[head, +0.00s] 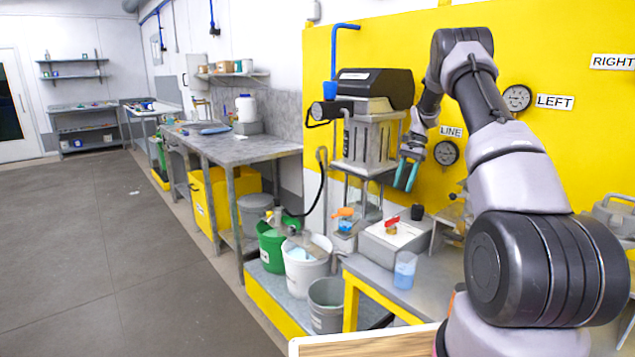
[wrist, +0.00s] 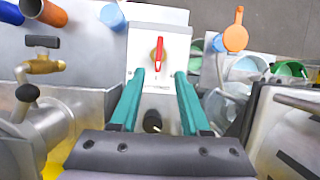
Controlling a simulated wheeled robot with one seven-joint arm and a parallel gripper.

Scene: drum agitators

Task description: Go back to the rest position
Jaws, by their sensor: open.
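My gripper (head: 407,172) hangs at the end of my raised arm, in front of the yellow panel and just right of the grey machine with the black top (head: 372,130). In the wrist view my gripper (wrist: 158,78) shows two teal fingers spread apart with nothing between them.
Gauges (head: 446,153) are on the yellow panel (head: 580,110). A blue cup (head: 405,270) stands near the bench edge. White (head: 305,268) and green (head: 271,245) buckets stand left of the bench. A brass valve (wrist: 42,65) is at left in the wrist view. Open floor (head: 100,240) lies left.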

